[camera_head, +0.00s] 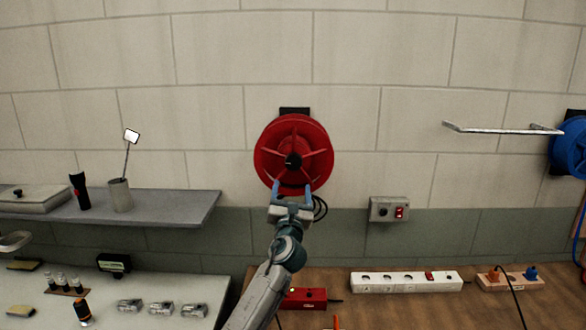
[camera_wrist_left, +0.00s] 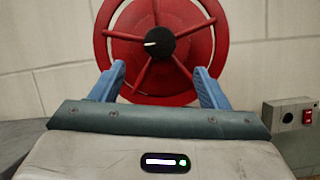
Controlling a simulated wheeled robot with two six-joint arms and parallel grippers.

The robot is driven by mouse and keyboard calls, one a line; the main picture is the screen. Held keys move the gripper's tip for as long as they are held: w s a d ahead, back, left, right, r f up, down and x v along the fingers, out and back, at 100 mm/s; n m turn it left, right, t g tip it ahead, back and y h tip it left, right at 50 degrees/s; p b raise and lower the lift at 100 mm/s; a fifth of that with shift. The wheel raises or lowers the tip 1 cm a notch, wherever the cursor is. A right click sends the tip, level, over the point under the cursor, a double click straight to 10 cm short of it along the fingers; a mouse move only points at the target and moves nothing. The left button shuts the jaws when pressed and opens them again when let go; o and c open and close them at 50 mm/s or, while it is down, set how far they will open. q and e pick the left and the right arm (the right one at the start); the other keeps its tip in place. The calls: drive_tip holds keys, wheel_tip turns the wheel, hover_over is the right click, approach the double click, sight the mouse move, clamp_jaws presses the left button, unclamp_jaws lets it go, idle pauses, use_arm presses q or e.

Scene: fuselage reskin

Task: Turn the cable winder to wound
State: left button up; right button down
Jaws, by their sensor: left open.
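The cable winder (camera_head: 275,150) is a red spoked reel on the wall with a black knob (camera_head: 293,161) at its centre. The reel fills the upper middle of the left wrist view (camera_wrist_left: 212,28), where the black knob (camera_wrist_left: 160,43) carries a white mark pointing left. My left gripper (camera_head: 292,188) is open, with its two blue fingers apart in front of the reel's lower part, below the knob. The left wrist view shows nothing between the fingertips (camera_wrist_left: 161,75). I cannot tell whether the fingers touch the reel. My right gripper is not in view.
A grey shelf (camera_head: 150,208) with a cup and a torch is at the left. A wall box with a red switch (camera_head: 389,209) is right of the reel. A metal bar (camera_head: 500,129) and blue reel (camera_head: 571,147) are further right. Power strips (camera_head: 405,282) lie on the wooden bench.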

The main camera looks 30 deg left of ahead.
sight(293, 166)
use_arm(q)
drive_tip(key=p+x, duration=0.2)
drive_tip(key=x, duration=0.7)
drive_tip(key=shift+w+a, duration=0.1)
drive_tip(key=shift+w, duration=0.05)
drive_tip(key=shift+c, duration=0.4)
